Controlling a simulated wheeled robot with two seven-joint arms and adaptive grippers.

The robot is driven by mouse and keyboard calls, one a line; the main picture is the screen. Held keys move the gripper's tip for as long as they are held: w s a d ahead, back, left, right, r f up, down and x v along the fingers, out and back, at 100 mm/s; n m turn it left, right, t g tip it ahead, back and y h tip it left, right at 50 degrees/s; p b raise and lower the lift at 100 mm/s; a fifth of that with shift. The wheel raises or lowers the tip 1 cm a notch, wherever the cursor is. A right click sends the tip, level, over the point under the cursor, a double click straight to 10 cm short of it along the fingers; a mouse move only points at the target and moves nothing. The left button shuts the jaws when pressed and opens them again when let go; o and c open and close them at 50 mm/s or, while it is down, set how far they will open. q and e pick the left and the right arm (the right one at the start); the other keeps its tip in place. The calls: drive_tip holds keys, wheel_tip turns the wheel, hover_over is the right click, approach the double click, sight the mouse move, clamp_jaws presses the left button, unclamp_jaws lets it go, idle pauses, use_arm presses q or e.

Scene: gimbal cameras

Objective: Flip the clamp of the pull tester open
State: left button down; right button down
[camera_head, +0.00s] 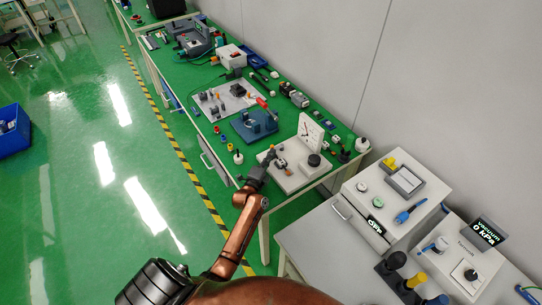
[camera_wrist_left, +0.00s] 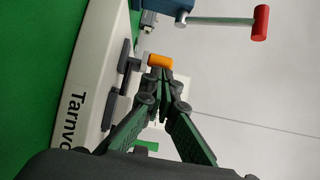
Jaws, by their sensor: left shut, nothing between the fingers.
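The pull tester (camera_head: 292,178) is a white base with an upright dial panel (camera_head: 311,131) and a dark round knob (camera_head: 314,160), at the near end of the green bench. In the left wrist view its white base (camera_wrist_left: 95,85) carries dark lettering. A small orange knob (camera_wrist_left: 160,60), on a grey metal stem beside dark clamp parts, shows there. My left gripper (camera_head: 270,153) is over the tester's left side. In the left wrist view its fingertips (camera_wrist_left: 160,76) are together and empty, right at the orange knob; contact cannot be told. The clamp's exact position is unclear. My right gripper is not in view.
A blue fixture (camera_head: 254,124) stands just behind the tester. A red-ended bar (camera_wrist_left: 260,22) projects from a blue block in the wrist view. Small parts lie along the wall side. A grey bench (camera_head: 318,240) with instruments stands at the near right.

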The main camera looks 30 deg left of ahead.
use_arm(q)
drive_tip(key=shift+a+m+h+b, duration=0.3)
drive_tip(key=shift+m+h+b, duration=0.1)
drive_tip(key=shift+h+b, duration=0.25)
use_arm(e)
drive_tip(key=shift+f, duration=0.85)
